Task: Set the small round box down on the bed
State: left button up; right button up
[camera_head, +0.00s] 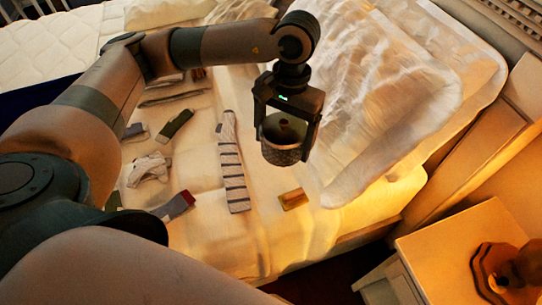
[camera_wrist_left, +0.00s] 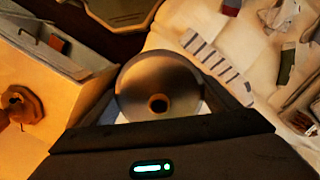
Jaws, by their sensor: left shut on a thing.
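The small round box (camera_head: 283,154) is a short grey cylinder with a speckled side. My left gripper (camera_head: 287,132), pointing down, is shut on it, with one finger on each side. In the left wrist view the round box (camera_wrist_left: 159,80) shows as a brownish-grey disc with a small dark round spot. The left gripper (camera_wrist_left: 160,112) also shows in that view. In the head view the box appears over the bed (camera_head: 205,245), above the cream sheet near the pillows. Its exact height is hard to tell. My right gripper is not in view.
A striped sock (camera_head: 232,165) lies left of the box and a small yellow-brown item (camera_head: 293,199) lies below it in the picture. Several other socks lie further left. Large white pillows (camera_head: 385,90) are at right. A wooden nightstand (camera_head: 455,250) stands beyond the bed's edge.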

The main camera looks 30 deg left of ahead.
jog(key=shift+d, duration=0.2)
pick_arm(q)
jog(key=shift+w+d+f+n, duration=0.1)
jog(key=shift+w+f+n, duration=0.3)
jog(key=shift+n, duration=0.1)
jog(key=w+a+f+n+b, duration=0.2)
jog(key=f+n, duration=0.4)
jog(key=n, duration=0.3)
jog(key=w+a+f+n+t+b, duration=0.1)
jog(key=w+a+f+n+b, duration=0.2)
jog(key=w+f+n, duration=0.4)
jog(key=w+a+f+n+t+h+b, duration=0.1)
jog(key=w+a+f+n, duration=0.3)
jog(key=n, duration=0.6)
jog(key=shift+w+f+n+b, duration=0.45)
jog(key=shift+f+b, duration=0.25)
jog(key=shift+f, duration=0.45)
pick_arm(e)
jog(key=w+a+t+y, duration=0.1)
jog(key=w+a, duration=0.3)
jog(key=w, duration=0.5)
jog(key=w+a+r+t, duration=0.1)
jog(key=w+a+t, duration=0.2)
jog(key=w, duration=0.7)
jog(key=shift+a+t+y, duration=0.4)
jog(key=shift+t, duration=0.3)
